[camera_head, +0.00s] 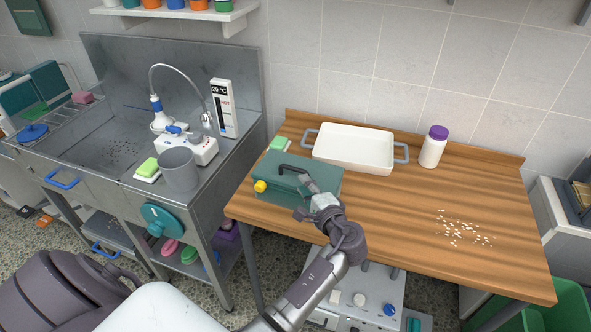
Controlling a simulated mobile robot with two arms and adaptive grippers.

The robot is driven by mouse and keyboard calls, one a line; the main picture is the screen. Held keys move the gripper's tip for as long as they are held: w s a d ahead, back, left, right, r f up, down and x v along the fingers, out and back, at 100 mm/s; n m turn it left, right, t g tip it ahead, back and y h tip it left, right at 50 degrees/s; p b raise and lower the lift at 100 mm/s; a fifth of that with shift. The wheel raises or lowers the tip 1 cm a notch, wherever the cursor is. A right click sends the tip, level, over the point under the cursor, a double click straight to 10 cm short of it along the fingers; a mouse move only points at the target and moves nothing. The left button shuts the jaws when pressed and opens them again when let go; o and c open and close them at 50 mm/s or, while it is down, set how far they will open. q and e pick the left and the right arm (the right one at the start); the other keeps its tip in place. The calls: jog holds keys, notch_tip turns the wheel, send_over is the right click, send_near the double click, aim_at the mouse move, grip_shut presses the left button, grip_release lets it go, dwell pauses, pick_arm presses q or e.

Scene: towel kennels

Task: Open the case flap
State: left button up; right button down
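The case is a dark green box (283,172) with a black handle on its lid, at the left end of the wooden table. Its lid looks closed. A yellow knob or latch (260,186) shows at the left of its front. The fingers are too small and overlapped to tell open from shut.
A white tray (354,142) with grey handles stands behind the case, and a white bottle with a purple cap (433,146) is right of it. White bits (464,229) lie on the table (400,205). A steel sink unit (215,170) stands to the left.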

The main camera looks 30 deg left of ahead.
aim_at(292, 169)
pick_arm(q)
jog(key=b+x, duration=0.1)
jog(key=x, duration=0.3)
jog(key=b+x, duration=0.1)
jog(key=x, duration=0.4)
jog(key=shift+w+a+f, duration=0.1)
jog(key=shift+w+f, duration=0.1)
jog(key=shift+f, duration=0.05)
grip_shut()
